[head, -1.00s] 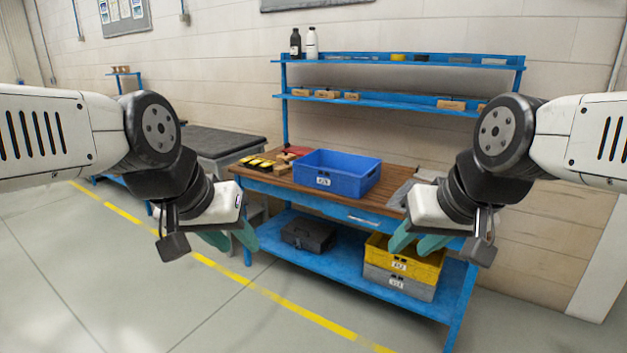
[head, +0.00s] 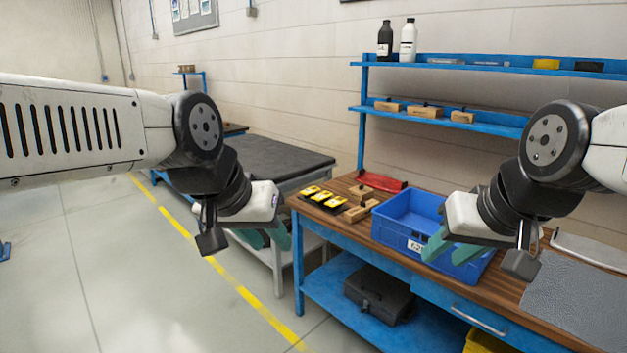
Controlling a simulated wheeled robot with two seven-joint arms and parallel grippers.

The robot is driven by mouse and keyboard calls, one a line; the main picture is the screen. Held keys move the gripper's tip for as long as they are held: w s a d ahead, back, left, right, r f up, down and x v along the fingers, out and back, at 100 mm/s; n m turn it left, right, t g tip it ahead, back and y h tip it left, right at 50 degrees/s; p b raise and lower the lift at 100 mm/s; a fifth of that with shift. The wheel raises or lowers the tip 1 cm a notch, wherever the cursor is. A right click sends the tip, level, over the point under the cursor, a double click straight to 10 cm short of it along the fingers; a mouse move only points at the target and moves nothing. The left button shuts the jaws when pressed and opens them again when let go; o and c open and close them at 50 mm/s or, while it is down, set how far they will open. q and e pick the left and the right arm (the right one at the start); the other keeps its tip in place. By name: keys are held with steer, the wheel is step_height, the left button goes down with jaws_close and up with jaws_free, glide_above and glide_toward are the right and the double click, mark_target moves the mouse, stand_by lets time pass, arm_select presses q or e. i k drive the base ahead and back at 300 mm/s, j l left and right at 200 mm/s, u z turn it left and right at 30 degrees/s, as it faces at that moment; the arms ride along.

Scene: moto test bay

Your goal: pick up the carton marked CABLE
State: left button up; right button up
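Several small brown cartons stand on the lower blue shelf above the workbench: a left one (head: 388,105), a middle one (head: 425,111) and a right one (head: 462,117). No CABLE marking can be read on any of them at this size. My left gripper (head: 267,237) has its teal fingers apart and empty, left of the bench and well short of the shelf. My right gripper (head: 450,250) also has its fingers apart and empty, in front of the blue crate in the picture. It hides part of the crate.
The blue crate (head: 400,228) stands on the wooden bench top (head: 388,247). Left of it lie yellow-and-black items (head: 322,198), brown blocks (head: 362,210) and a red tool (head: 378,181). A black toolbox (head: 378,296) is below. Two bottles (head: 408,40) stand on the upper shelf. Floor at left is clear.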

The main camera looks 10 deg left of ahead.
mark_target(351, 217)
steer(key=i+u, duration=0.25)
steer(key=i, duration=1.6)
